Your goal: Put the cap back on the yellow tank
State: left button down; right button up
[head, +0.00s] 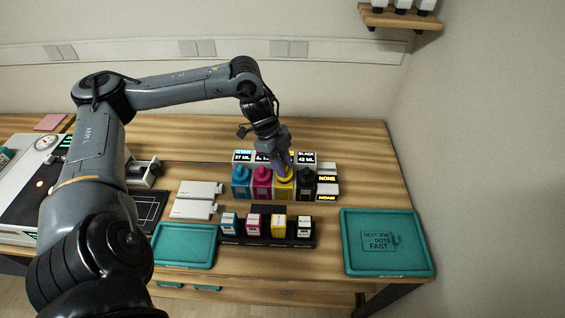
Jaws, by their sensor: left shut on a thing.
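The yellow tank (284,191) stands in a row of ink tanks, between the magenta tank (262,183) and the black tank (306,184). My left gripper (284,163) points down directly over the yellow tank. Its fingers are shut on the yellow cap (286,175), which shows as a round yellow piece at the tank's top. I cannot tell whether the cap is seated or just above the opening. The gripper hides part of the tank's top and the label behind it. My right gripper is not in view.
The cyan tank (241,183) ends the row at left. Small ink bottles stand in a dark rack (267,242) in front. Teal trays lie at front left (185,262) and right (387,266).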

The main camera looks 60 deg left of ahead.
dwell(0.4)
pick_arm(q)
jog(key=shift+c, duration=1.5)
grip_release()
jog(key=shift+r, duration=0.2)
jog(key=shift+r+p, duration=3.25)
jog(key=shift+r, duration=0.1)
jog(key=c, duration=1.2)
grip_shut()
